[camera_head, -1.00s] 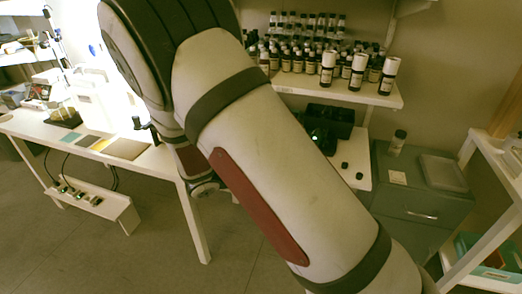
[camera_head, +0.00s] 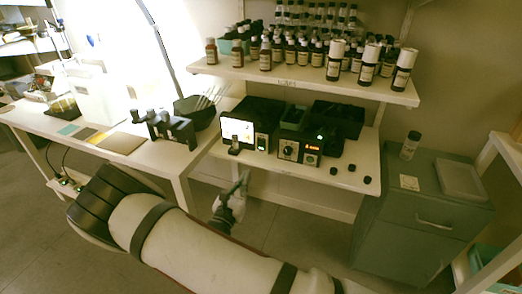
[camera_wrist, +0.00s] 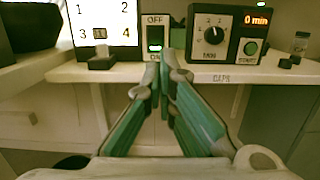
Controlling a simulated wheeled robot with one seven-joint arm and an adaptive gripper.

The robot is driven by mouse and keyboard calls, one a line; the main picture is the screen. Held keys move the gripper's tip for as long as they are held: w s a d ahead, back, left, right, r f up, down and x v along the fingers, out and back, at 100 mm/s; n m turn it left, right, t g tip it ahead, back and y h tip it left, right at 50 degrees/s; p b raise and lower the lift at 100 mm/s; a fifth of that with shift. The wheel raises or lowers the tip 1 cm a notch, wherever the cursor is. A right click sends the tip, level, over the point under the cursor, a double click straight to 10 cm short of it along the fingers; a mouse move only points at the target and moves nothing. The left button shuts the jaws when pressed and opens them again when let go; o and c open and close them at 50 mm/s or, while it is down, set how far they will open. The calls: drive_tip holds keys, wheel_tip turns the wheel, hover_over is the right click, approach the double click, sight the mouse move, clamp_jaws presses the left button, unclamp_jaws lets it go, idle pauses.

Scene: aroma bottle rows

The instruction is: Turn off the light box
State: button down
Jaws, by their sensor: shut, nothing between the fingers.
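The light box (camera_head: 238,131) stands on the white shelf bench, and its panel glows white. In the wrist view the light box panel (camera_wrist: 119,22) shows the numbers 1 to 4. Its switch (camera_wrist: 155,38), to the right of the panel, is marked OFF above and ON below, with a green light in its lower part. The switch box also shows in the head view (camera_head: 262,142). My gripper (camera_head: 243,180) is shut and empty, in front of the bench edge and apart from the switch. In the wrist view its fingertips (camera_wrist: 165,72) appear just below the switch.
A dark timer box (camera_head: 299,150) with a knob and an orange display stands right of the switch. A small dark block (camera_wrist: 101,62) sits before the panel. Bottles fill the shelf (camera_head: 300,84) above. A grey cabinet (camera_head: 415,210) stands at right.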

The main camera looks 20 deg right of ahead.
sight(263, 143)
drive_tip(key=b+x, duration=0.1)
drive_tip(key=x, duration=1.3)
drive_tip(key=shift+b, duration=0.35)
drive_tip(key=shift+r, duration=0.1)
